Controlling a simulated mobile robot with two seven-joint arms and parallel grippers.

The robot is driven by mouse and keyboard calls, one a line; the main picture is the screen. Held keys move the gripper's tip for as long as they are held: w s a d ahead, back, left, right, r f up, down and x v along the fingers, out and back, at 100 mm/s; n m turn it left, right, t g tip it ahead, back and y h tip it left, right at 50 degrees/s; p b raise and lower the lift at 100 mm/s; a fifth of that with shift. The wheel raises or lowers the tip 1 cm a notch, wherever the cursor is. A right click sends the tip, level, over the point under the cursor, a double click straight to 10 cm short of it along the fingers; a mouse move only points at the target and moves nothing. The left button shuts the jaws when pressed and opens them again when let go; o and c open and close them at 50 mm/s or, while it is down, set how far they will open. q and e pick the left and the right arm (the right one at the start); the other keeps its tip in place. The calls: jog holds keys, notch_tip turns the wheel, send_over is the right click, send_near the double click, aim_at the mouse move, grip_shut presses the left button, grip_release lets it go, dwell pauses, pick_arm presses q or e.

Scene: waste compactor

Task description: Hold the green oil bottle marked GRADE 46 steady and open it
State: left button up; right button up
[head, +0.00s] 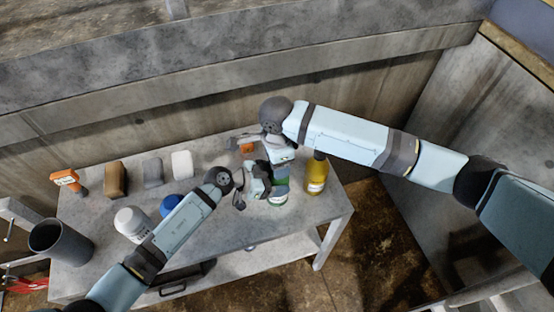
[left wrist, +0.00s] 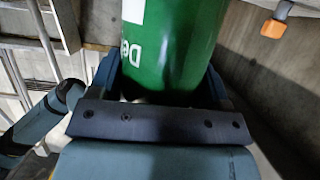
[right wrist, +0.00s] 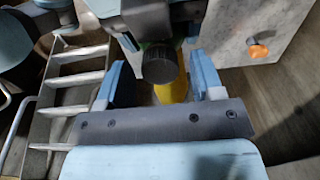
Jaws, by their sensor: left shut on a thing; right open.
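The green oil bottle (head: 278,200) stands on the grey table, mostly hidden by my arms. My left gripper (head: 265,184) is shut around its body from the left. In the left wrist view, the green bottle (left wrist: 175,45) fills the space between the fingers, with partial white lettering; GRADE 46 is not readable. My right gripper (head: 281,168) is above the bottle. In the right wrist view, a dark round cap (right wrist: 160,63) sits between the open fingers, with gaps on both sides. The cap is hidden in the head view.
A yellow bottle (head: 316,175) stands close to the right. An orange-tipped tool (head: 246,148) lies behind. A white tub (head: 131,223), a blue item (head: 171,204) and several blocks stand left. The table's right end is clear.

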jog(key=shift+r, duration=2.1)
pick_arm(q)
jog(key=o, duration=1.8)
